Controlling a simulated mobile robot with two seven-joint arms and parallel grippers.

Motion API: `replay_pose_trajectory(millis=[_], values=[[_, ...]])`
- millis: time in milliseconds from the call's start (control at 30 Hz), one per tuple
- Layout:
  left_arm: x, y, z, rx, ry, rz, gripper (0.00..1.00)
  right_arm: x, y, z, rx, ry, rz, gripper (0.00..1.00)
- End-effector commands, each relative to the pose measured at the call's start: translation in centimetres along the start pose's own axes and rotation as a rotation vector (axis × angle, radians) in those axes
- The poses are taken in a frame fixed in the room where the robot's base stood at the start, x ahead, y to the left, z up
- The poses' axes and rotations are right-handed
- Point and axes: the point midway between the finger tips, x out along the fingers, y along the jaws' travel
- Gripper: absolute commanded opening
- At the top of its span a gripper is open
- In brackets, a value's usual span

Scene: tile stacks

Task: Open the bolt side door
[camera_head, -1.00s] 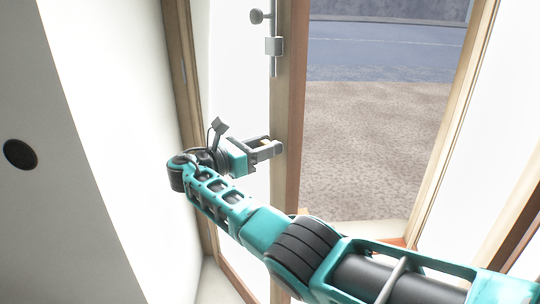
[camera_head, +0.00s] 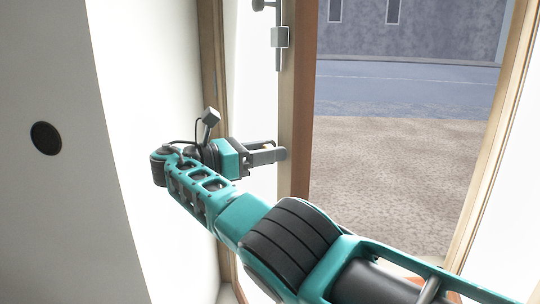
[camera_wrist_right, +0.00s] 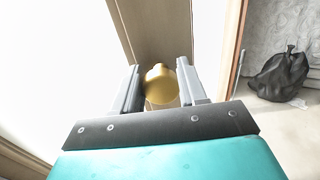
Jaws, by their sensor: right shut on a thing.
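The side door (camera_head: 297,110) is a wood-framed leaf standing open, its edge upright left of a gap that shows the outdoors. A grey metal bolt (camera_head: 279,37) is mounted high on it. A round gold knob (camera_wrist_right: 160,86) sits on the door's wooden frame in the right wrist view. My right gripper (camera_head: 272,153) is at the door's edge below the bolt, its fingers on either side of the knob and shut on it. The knob is hidden by the fingers in the head view. My left gripper is not in view.
A white wall (camera_head: 60,210) with a round black disc (camera_head: 45,138) stands at left. Through the gap lie brown ground (camera_head: 390,180), a road and a grey building. The right door post (camera_head: 490,150) bounds the gap. A black bag (camera_wrist_right: 283,74) lies outside at right in the wrist view.

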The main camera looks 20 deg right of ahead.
Motion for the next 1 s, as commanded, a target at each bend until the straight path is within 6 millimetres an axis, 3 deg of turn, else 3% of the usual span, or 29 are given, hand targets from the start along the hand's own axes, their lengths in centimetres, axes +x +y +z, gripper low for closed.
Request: replay_pose_trajectory(millis=[233, 267, 467, 767, 1000], values=[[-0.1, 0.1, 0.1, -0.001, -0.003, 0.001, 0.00, 0.0, 0.1, 0.4, 0.005, -0.009, 0.006, 0.00], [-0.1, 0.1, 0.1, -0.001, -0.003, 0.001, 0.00, 0.0, 0.1, 0.4, 0.004, -0.010, 0.006, 0.44], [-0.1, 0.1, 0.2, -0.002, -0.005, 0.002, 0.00, 0.0, 0.1, 0.2, 0.002, -0.007, 0.003, 0.63], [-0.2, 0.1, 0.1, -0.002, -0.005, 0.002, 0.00, 0.1, 0.0, 0.4, 0.001, -0.004, 0.000, 0.64], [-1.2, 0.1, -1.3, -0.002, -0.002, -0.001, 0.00, 0.0, 0.0, 4.2, 0.005, -0.004, -0.001, 0.64]])
